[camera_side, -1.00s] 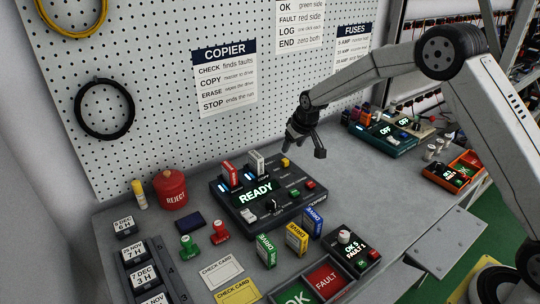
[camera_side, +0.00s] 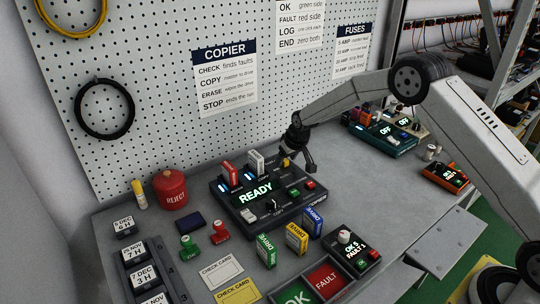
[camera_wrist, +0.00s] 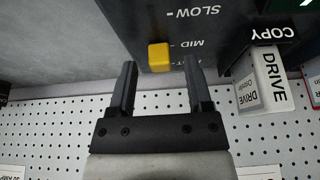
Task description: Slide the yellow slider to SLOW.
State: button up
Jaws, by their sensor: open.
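The yellow slider (camera_wrist: 159,56) sits on the dark copier panel beside its SLOW, MID and a third, partly hidden label. It stands on the MID and third-label side, away from SLOW; its exact mark is hard to tell. In the side view the slider (camera_side: 285,163) is at the far corner of the copier (camera_side: 232,200), whose display reads READY. My gripper (camera_side: 303,167) is right over that corner. In the wrist view my gripper (camera_wrist: 160,64) is open, with the slider between its fingertips and a gap on both sides. Whether the fingers reach slider height is unclear.
A white drive (camera_wrist: 262,80) stands in the copier close beside one finger; a red drive (camera_side: 228,175) stands further left. The pegboard (camera_side: 150,120) rises behind. Bare table (camera_side: 355,165) lies right of the copier.

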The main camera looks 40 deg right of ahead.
jog(key=shift+w+f, duration=0.1)
jog(key=shift+f, duration=0.25)
grip_shut()
dwell(1.3)
